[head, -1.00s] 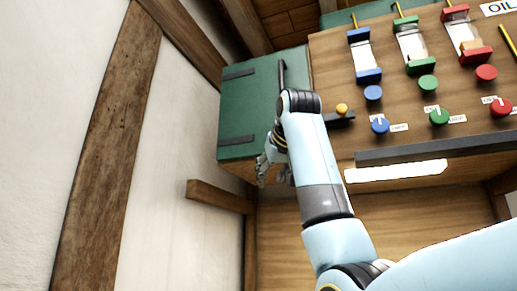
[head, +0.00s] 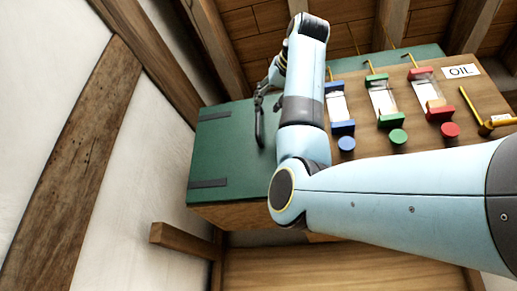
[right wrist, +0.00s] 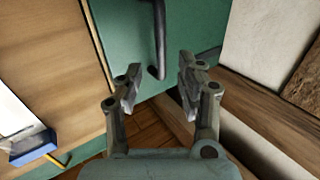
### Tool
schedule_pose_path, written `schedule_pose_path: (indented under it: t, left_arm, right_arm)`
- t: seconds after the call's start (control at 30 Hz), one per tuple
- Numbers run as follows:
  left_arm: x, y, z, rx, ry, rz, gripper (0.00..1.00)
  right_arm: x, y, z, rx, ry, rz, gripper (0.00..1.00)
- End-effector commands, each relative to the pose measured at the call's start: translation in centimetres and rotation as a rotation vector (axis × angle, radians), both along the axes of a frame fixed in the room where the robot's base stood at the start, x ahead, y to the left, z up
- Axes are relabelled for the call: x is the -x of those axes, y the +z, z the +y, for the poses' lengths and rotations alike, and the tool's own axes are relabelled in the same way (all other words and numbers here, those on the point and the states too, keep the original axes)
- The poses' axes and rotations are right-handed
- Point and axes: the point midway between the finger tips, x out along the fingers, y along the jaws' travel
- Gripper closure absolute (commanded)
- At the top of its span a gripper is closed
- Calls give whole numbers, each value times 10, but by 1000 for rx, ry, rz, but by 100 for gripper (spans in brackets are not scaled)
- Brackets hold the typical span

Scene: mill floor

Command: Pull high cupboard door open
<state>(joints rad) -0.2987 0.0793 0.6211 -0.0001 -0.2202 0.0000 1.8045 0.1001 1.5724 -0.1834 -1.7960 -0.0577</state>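The high cupboard's green door (head: 228,150) has dark hinge straps on its left side and looks closed. Its dark upright bar handle (head: 259,124) is near the door's right edge. My right gripper (head: 266,94) is at the handle's upper end in the head view. In the right wrist view my right gripper (right wrist: 160,82) is open, with one finger on each side. The handle (right wrist: 160,40) comes down between the fingertips there, its end near their level. I cannot tell whether it is touched. My left gripper is not in view.
Right of the door is a wooden panel (head: 359,147) with blue, green and red gauges and knobs and an OIL label (head: 461,71). A white wall (head: 130,190) with a timber post (head: 70,160) is at the left. A short wooden beam (head: 180,240) juts out below the door.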

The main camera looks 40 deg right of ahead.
Motion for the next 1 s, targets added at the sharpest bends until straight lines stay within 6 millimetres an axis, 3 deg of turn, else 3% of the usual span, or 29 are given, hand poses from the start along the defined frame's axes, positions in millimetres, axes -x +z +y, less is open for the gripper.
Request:
schedule_pose_path:
  t: [0.2,0.4,0.77,1.0]
  left_arm:
    - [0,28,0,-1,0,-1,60]
    - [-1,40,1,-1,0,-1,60]
    - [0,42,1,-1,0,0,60]
    - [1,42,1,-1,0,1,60]
  right_arm:
    - [-44,4,-13,1,-1,4,62]
    - [-70,2,-19,1,1,3,62]
    - [-78,0,-22,1,1,1,62]
    - [-78,0,-22,1,1,0,89]
